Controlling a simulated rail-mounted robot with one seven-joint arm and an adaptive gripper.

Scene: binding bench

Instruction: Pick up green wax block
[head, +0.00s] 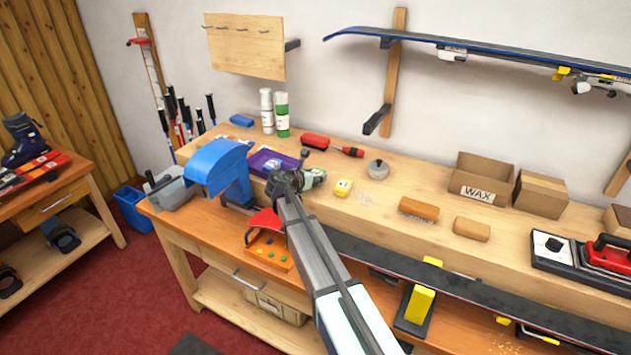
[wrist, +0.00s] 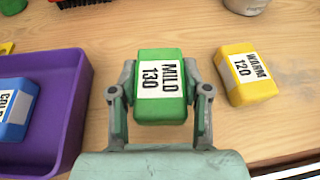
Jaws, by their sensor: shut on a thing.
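The green wax block (wrist: 148,112), with a white label reading "MILD 130", is between the two fingers of my gripper (wrist: 160,98) in the wrist view. The fingers are shut on its left and right sides. In the head view my gripper (head: 312,178) is over the bench between the purple tray and the yellow block, and the green block is hard to make out there. I cannot tell whether the block touches the bench top or is just above it.
A purple tray (wrist: 68,75) with a blue wax block (wrist: 16,112) is on the left. A yellow block (wrist: 248,78) labelled "WARM 120" lies to the right. A grey round tin (head: 378,170) and a red-handled brush (head: 315,141) are behind.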

